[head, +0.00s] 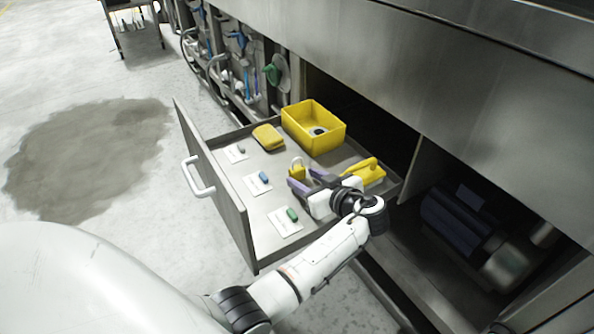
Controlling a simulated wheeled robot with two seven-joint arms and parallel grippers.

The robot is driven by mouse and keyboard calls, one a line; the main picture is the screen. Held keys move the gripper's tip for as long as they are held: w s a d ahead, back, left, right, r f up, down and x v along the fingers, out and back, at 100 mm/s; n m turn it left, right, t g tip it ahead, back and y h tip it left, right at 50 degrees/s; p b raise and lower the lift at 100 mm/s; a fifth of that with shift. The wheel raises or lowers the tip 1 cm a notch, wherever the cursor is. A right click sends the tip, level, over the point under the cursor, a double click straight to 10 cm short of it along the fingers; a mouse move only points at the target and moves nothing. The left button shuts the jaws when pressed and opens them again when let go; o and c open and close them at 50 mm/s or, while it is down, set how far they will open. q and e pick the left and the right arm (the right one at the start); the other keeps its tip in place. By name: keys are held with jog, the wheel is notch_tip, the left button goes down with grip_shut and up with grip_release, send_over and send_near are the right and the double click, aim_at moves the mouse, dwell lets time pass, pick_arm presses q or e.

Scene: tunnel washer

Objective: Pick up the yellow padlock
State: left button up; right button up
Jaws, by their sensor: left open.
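The yellow padlock (297,171) stands in the open drawer (268,201), near its middle, with its pale shackle upward. My left gripper (304,180) reaches in over the drawer from the lower right, with its purple-grey fingers apart. The fingertips are close to the padlock on its near right side. I cannot tell whether they touch it. No object shows between the fingers other than the padlock just beyond them. My right gripper is not in the picture.
In the drawer are a yellow bin (313,127) with a dark item, a yellow pouch (267,137), a yellow-handled tool (365,171) and small coloured pieces on white cards (285,221). The drawer front with its handle (196,178) stands out. A steel overhang is above right.

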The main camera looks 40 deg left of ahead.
pick_arm(q)
jog(key=shift+w+a+f, duration=0.25)
jog(key=shift+a+f, duration=0.1)
jog(key=shift+a, duration=0.2)
jog(key=shift+w+a, duration=0.1)
jog(key=shift+a, duration=0.05)
jog(key=c, duration=0.9)
jog(key=shift+o, duration=0.2)
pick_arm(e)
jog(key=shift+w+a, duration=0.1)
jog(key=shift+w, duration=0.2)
pick_arm(q)
jog(key=shift+r, duration=0.1)
jog(key=shift+r, duration=0.3)
notch_tip(320, 180, up, 9)
jog(key=p, duration=0.3)
jog(key=shift+r, duration=0.15)
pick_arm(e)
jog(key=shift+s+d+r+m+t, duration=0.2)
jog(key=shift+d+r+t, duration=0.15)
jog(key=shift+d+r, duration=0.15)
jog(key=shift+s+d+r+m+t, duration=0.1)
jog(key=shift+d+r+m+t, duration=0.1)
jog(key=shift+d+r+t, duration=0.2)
